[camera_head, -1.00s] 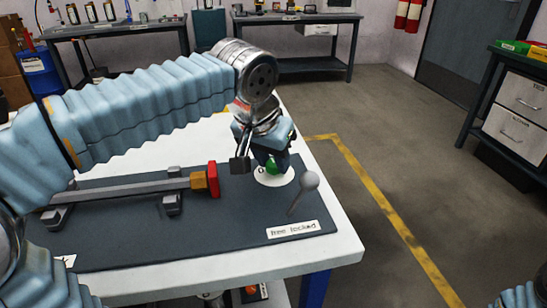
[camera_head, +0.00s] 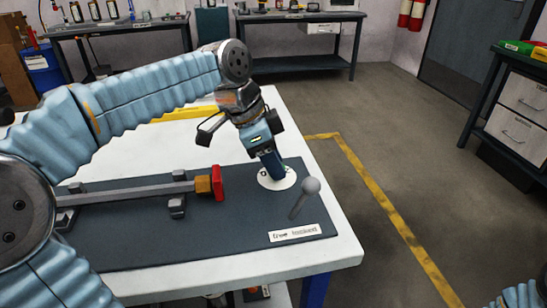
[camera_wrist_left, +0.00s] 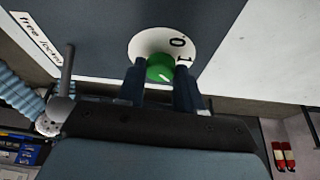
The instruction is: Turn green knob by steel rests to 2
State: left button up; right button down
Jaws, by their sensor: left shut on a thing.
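The green knob (camera_wrist_left: 160,68) sits on a white round dial (camera_wrist_left: 137,44) on the dark mat. The figures 0 and 1 show on the dial in the left wrist view; no 2 can be made out. My left gripper (camera_head: 273,172) points down over the dial (camera_head: 290,180) and is shut on the knob, with its fingers on either side of it. In the head view the gripper hides the knob. The steel rests (camera_head: 177,208) stand left of the dial, by a grey bar (camera_head: 130,190) with a brass block and a red end plate (camera_head: 217,183).
A grey ball-topped lever (camera_head: 310,186) stands close to the right of the dial, behind a "free locked" label (camera_head: 294,231). The dark mat (camera_head: 200,245) lies on a white table (camera_head: 335,235). The table's right edge is near, with open floor beyond.

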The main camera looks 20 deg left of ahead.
pick_arm(q)
jog(key=shift+w+a+m+g, duration=0.1)
jog(key=shift+m+g, duration=0.4)
jog(key=shift+m, duration=0.8)
jog(key=shift+m+h, duration=0.3)
jog(key=o, duration=1)
jog(key=shift+o, duration=0.2)
jog(key=v, duration=1.3)
jog(key=shift+r, duration=0.4)
